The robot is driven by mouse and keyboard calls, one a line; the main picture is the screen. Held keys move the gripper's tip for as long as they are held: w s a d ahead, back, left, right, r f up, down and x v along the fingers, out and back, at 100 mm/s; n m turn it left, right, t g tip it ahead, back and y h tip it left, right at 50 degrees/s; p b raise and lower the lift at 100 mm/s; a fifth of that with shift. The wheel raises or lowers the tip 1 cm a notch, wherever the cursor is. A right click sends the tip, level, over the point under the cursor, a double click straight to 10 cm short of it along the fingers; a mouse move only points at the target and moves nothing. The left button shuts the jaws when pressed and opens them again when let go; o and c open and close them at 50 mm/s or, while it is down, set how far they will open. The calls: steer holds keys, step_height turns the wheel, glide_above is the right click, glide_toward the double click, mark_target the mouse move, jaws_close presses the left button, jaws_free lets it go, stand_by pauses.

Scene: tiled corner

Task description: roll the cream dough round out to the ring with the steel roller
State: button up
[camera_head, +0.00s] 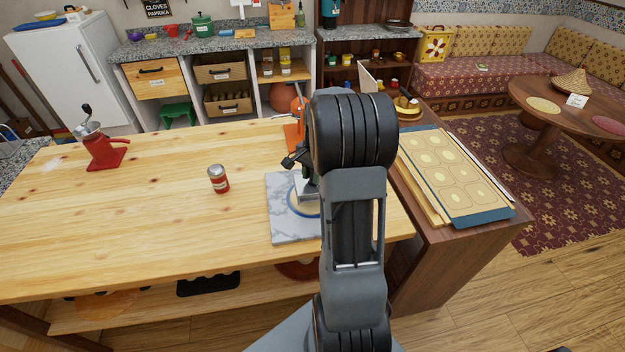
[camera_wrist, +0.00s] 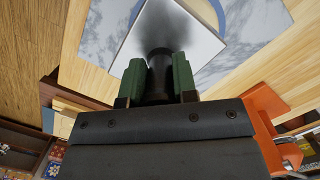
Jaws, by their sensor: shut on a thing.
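My gripper (camera_wrist: 158,75) is shut on the dark handle of the steel roller (camera_wrist: 196,42) in the wrist view. The steel part shows there as a flat, shiny square face beyond the green fingers. In the head view a bit of the steel (camera_head: 304,192) shows left of my arm, over the marble board (camera_head: 285,228). The blue ring (camera_head: 293,208) is marked on the board and partly hidden by the steel and my arm. It also shows in the wrist view (camera_wrist: 218,12).
An orange object (camera_head: 293,138) is behind the board. A patterned tray (camera_head: 450,175) lies to the right. The table's left middle is clear.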

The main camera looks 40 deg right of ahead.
steer(key=shift+s+d+r, duration=0.1)
steer(key=shift+s+r, duration=0.05)
steer(key=shift+r, duration=0.35)
steer(key=shift+r+p, duration=1.9)
steer(key=shift+r, duration=0.3)
steer(key=shift+w, duration=0.2)
